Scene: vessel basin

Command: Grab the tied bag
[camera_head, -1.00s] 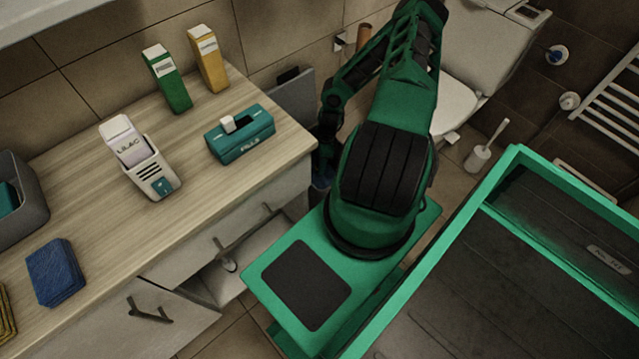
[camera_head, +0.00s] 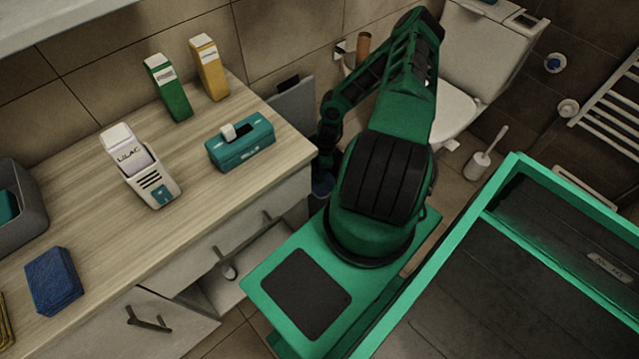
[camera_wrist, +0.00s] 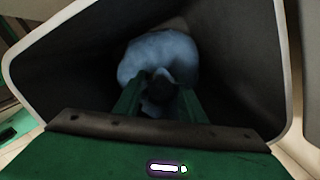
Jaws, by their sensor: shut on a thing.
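The tied bag (camera_wrist: 165,55) is pale blue and rounded, and lies inside a dark bin with a light rim (camera_wrist: 283,60) in the wrist view. My gripper (camera_wrist: 158,95) reaches into the bin, and its green fingers are shut on the dark, bunched knot at the near side of the bag. Part of the bag is hidden behind the fingers.
A wooden counter (camera_head: 95,195) carries a teal pill box (camera_head: 240,143), a lilac-labelled holder (camera_head: 145,170), green and yellow cartons, and a blue stack (camera_head: 53,280). An open drawer (camera_head: 255,265) projects below. A toilet (camera_head: 455,110) and toilet brush (camera_head: 480,163) stand beyond my arm.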

